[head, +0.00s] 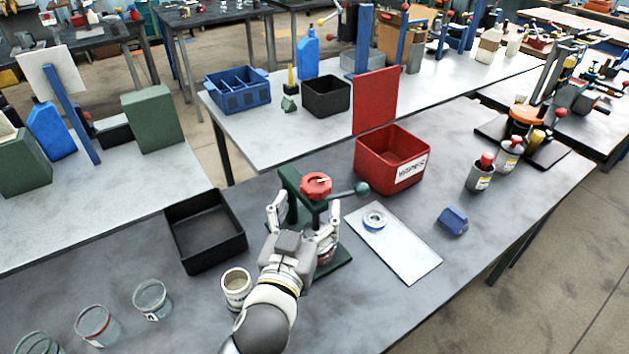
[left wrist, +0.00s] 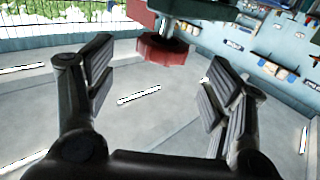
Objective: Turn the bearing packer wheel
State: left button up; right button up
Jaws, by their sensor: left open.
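The bearing packer (head: 291,190) is a dark green stand on the grey table. A red wheel (head: 316,185) sits on its top, and a handle with a dark green knob (head: 361,188) reaches out to the right. My left gripper (head: 303,207) is open in front of the packer, with one finger on each side of it, just below the wheel. In the left wrist view the red wheel (left wrist: 162,48) shows beyond and above the open, empty fingers (left wrist: 160,85). I cannot tell whether any finger touches the packer. My right gripper is not in view.
A black tray (head: 205,262) lies left of the packer, and a white can (head: 236,284) stands beside my arm. To the right are a white sheet (head: 415,262) with a bearing ring (head: 375,220), a red wipes bin (head: 366,165) and a blue part (head: 452,222). Glass jars (head: 152,300) stand front left.

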aim_at(312, 195)
pick_arm(q)
jog(key=x, duration=0.3)
jog(key=shift+w+p, duration=0.35)
jog(key=shift+x, duration=1)
jog(key=shift+w, duration=0.35)
jog(key=shift+w+d+p, duration=0.1)
jog(key=shift+w+p, duration=0.1)
jog(key=shift+p, duration=0.1)
jog(key=shift+w, duration=0.1)
jog(key=c, duration=0.7)
jog(key=shift+c, duration=1.3)
jog(key=shift+f, duration=0.1)
jog(key=shift+c, duration=0.2)
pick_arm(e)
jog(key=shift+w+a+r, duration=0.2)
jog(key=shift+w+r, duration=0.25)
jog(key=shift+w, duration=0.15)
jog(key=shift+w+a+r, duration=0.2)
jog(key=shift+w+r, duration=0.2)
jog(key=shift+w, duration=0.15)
